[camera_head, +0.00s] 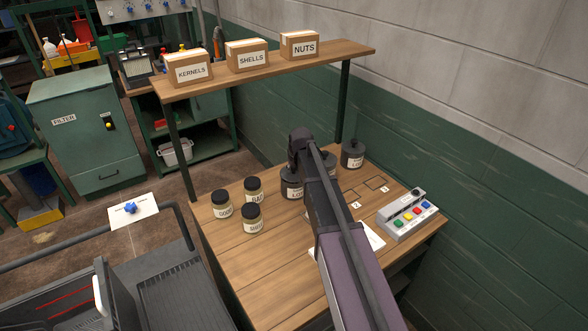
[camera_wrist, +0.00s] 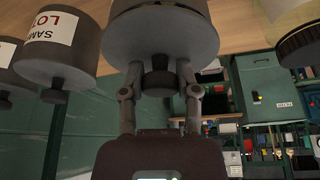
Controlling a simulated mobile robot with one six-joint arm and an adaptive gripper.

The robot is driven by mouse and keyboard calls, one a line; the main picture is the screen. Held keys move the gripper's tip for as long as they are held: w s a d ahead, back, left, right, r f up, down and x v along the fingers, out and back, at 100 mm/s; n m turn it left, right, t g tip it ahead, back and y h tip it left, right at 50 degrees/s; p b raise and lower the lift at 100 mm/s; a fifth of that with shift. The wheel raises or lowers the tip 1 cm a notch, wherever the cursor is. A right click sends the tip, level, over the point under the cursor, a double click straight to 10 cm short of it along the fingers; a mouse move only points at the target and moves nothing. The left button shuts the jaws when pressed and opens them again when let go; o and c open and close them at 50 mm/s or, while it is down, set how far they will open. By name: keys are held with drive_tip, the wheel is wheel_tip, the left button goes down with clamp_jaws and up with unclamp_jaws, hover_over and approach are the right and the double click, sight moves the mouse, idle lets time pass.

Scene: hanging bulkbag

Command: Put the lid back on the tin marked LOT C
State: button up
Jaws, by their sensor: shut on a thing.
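In the wrist view my gripper (camera_wrist: 159,80) is shut on the dark knob of a grey round lid (camera_wrist: 160,48), with one finger on each side. The lid lies against or close to a grey tin body above it in the picture; I cannot tell whether it is seated. Another grey tin (camera_wrist: 60,48) with a knobbed lid and a "LOT" label is at the left; its letter is unclear. In the head view dark tins stand at the left of my arm (camera_head: 291,184) and the right (camera_head: 352,154). My arm hides the gripper and part of the tins there.
Several labelled jars with black lids (camera_head: 222,205) stand left of the tins. A button box (camera_head: 408,214) is at the right, near marked squares (camera_head: 352,195). A shelf (camera_head: 262,70) with cartons crosses above the back. The bench's front left (camera_head: 250,265) is clear.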

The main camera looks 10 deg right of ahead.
drive_tip(key=o, duration=1.1)
drive_tip(key=shift+o, duration=1.4)
drive_tip(key=shift+r, duration=0.2)
drive_tip(key=shift+r+p, duration=3.35)
drive_tip(key=shift+p, duration=0.2)
